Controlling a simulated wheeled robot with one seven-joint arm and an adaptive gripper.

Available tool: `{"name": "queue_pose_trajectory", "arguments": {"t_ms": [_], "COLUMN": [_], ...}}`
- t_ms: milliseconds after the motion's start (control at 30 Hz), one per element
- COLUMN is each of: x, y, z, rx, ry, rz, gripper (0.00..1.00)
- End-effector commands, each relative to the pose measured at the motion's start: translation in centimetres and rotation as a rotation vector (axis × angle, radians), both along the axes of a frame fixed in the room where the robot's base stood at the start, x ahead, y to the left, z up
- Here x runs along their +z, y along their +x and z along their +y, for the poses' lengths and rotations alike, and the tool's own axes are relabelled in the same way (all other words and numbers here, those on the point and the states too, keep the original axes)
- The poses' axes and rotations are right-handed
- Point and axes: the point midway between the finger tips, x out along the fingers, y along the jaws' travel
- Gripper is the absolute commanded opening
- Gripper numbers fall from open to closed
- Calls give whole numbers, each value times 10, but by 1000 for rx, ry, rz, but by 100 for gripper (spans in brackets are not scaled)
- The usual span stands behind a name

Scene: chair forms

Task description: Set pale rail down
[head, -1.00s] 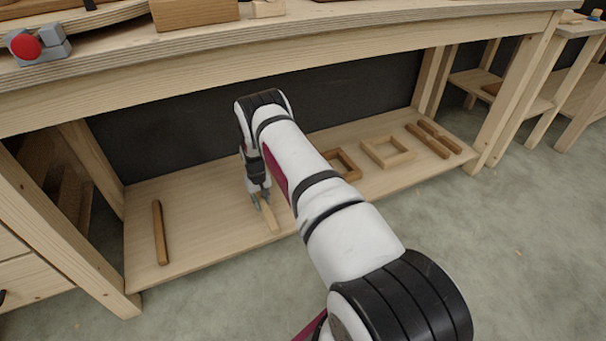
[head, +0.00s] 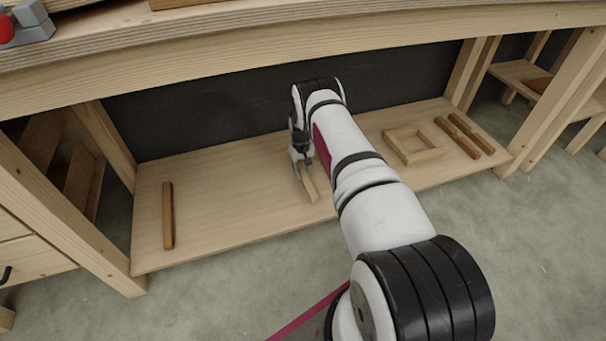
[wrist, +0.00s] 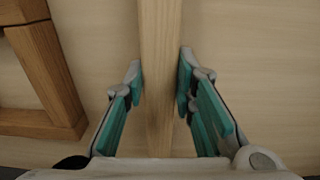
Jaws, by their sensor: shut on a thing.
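The pale rail (head: 309,187) is a light wooden bar at the middle of the low shelf (head: 235,205). My gripper (head: 302,168) is shut on it near its far part, pointing down. In the wrist view the pale rail (wrist: 160,60) runs lengthwise between the two teal-lined fingers (wrist: 160,85), which press on its sides. The rail lies close over the shelf surface; I cannot tell whether it touches it. My arm covers part of the shelf to the right.
A darker rail (head: 168,215) lies alone at the shelf's left. A pale square frame (head: 412,146) and two darker rails (head: 464,136) lie at the right. A brown frame (wrist: 58,75) is near the rail in the wrist view. The workbench top (head: 250,55) overhangs the shelf.

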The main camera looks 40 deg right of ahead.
Motion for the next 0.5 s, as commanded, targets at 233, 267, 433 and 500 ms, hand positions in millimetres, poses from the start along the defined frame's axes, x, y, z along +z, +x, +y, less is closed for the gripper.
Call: {"name": "queue_pose_trajectory", "arguments": {"t_ms": [233,267,433,500], "x": [-31,-31,-30,-32], "y": [-6,-6,-6,-6], "z": [-3,-3,-3,-3], "rx": [1,1,1,1], "ry": [4,4,4,4], "rz": [4,4,4,4], "gripper": [0,0,0,0]}}
